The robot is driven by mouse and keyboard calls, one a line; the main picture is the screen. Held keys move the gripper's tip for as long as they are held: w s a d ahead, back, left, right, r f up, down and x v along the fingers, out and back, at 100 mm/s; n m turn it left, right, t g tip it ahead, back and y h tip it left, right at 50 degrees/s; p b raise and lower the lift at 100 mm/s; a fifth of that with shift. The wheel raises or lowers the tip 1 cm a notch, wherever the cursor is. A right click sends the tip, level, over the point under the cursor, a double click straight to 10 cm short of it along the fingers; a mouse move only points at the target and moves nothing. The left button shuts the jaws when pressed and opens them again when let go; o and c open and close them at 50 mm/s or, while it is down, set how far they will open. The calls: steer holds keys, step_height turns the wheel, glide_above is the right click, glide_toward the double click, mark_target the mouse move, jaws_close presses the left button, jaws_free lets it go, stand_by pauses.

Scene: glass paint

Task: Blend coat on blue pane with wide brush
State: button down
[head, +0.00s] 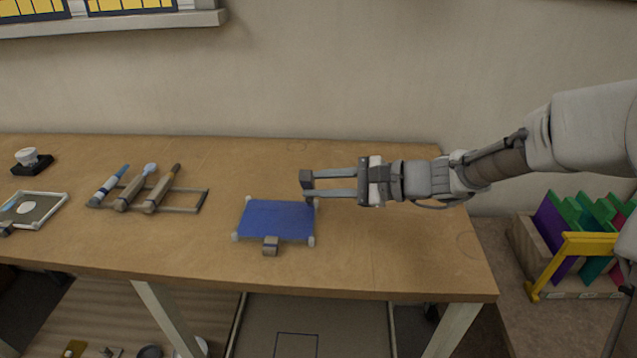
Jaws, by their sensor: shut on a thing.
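The blue pane (278,219) lies flat on the wooden table, with pale pegs at its corners and a small grey-brown block (271,246) at its front edge. My gripper (308,185) reaches in from the right, its tips just behind the pane's back right corner. Three brushes (130,192) lie side by side on a rack left of the pane, with blue, pale and dark ends. I cannot tell which is the wide one.
A framed panel (52,207) with a white patch lies at the far left. Behind it a white knob (27,156) stands on a black base. Colored sheets (555,237) stand in a rack at the right, beyond the table's edge. The table (400,258) is bare right of the pane.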

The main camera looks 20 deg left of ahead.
steer(key=shift+s+a+b, duration=0.65)
steer(key=shift+a+b, duration=0.05)
steer(key=shift+a, duration=1.4)
steer(key=shift+s+a+b, duration=0.7)
steer(key=shift+a+b, duration=0.05)
steer(key=shift+a, duration=1.4)
steer(key=shift+s+a+b, duration=0.65)
steer(key=shift+a+b, duration=0.05)
steer(key=shift+a, duration=1.4)
steer(key=shift+r, duration=0.1)
step_height(320, 180, up, 5)
steer(key=p, duration=0.3)
steer(key=shift+p, duration=0.35)
steer(key=shift+s, duration=0.1)
